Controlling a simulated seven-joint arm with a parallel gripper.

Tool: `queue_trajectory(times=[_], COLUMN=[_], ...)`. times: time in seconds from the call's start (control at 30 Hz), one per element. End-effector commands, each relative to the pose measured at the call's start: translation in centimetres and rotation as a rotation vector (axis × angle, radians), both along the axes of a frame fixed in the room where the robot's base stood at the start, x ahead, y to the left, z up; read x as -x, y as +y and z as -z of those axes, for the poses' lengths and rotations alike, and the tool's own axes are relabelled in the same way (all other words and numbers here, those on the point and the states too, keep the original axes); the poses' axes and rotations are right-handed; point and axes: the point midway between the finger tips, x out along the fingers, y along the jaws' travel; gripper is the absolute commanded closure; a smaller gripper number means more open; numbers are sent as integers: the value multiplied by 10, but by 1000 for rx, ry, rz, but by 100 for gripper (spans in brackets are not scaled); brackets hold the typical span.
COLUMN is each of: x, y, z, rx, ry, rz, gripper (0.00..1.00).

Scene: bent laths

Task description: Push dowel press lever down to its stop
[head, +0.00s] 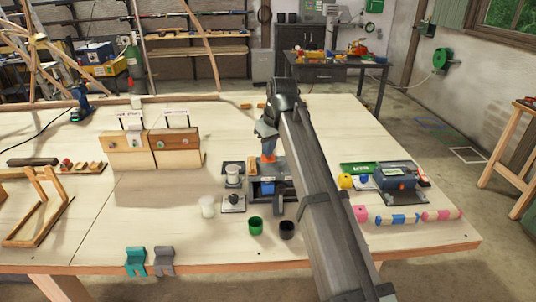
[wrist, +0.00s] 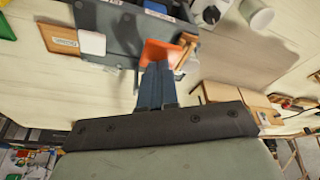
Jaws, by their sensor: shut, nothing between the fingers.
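The dowel press is a dark grey stand with a blue part (head: 267,187), in the middle of the bench in the head view. Its grey body (wrist: 118,22) fills the top of the wrist view. An orange piece (head: 268,155), which looks like the lever's end, stands above the press; it also shows in the wrist view (wrist: 161,52). My gripper (head: 266,138) is shut and empty, pointing down at the orange piece. In the wrist view its blue fingertips (wrist: 158,66) overlap the orange edge; I cannot tell whether they touch. My arm hides the press's right side.
White and grey fittings (head: 233,172) stand just left of the press. A green cup (head: 255,225) and a black cup (head: 287,229) stand in front. A wooden box (head: 176,148) is at left; a blue-grey device (head: 397,176) is at right. The front left bench is mostly clear.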

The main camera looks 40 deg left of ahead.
Motion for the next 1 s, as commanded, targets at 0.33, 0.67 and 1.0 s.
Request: queue_trajectory(times=[0.33, 0.67, 1.0], x=[0, 0, 0], y=[0, 0, 0], z=[7, 13, 19], rx=[0, 0, 0], ry=[0, 0, 0], rz=[0, 0, 0], gripper=[100, 100, 100])
